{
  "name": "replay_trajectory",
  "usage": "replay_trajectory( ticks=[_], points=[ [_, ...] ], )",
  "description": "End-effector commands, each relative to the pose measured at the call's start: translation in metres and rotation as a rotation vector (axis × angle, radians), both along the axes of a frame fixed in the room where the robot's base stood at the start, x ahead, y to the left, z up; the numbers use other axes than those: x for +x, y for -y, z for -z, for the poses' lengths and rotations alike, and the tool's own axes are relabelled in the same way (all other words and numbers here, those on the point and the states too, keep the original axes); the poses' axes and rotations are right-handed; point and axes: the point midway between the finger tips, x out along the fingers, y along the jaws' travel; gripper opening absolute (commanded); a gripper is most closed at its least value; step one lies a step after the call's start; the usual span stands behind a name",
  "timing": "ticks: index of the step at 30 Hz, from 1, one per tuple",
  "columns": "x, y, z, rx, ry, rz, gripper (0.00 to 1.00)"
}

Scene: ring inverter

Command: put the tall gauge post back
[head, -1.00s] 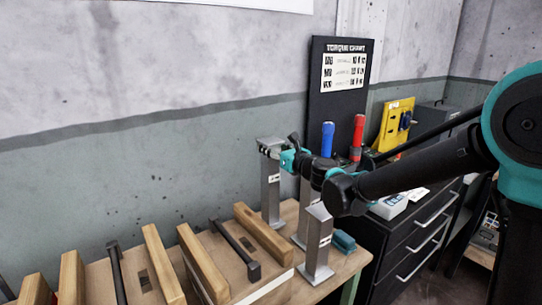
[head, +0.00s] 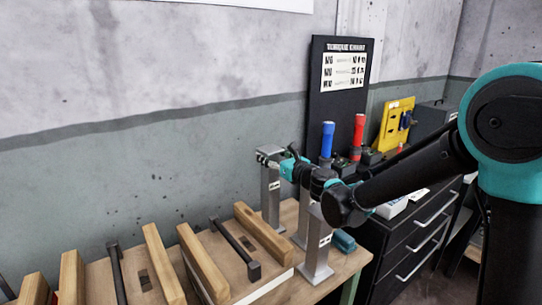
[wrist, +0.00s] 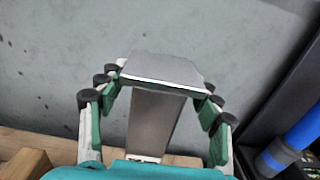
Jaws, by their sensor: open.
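A grey metal gauge post (head: 270,205) stands upright on the bench at the back left of a group of grey posts. Its wide, flat top (wrist: 165,70) and tapering shaft (wrist: 155,125) fill the middle of the wrist view. My gripper (head: 268,160) is at the upper end of this post. In the wrist view my gripper (wrist: 160,82) is open, with one finger on each side of the post. I cannot tell whether the fingers touch it.
A second grey post (head: 303,215) and a nearer one (head: 318,245) stand just right, under my arm. Wooden bars (head: 264,232) and black bars (head: 235,250) lie left. A blue-topped tool (head: 327,140) and a red one (head: 357,135) stand behind right.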

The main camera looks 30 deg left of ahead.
Motion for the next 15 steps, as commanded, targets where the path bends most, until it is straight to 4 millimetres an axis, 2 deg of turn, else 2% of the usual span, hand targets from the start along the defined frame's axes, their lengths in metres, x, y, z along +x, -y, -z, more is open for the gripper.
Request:
replay_trajectory(
  ticks=[5,8,15],
  points=[
    [0.000,0.000,-0.003,0.000,0.000,0.000,0.64],
    [-0.005,0.009,-0.003,0.000,0.000,0.001,0.64],
    [-0.026,0.051,-0.003,0.000,0.000,0.002,0.64]
  ],
)
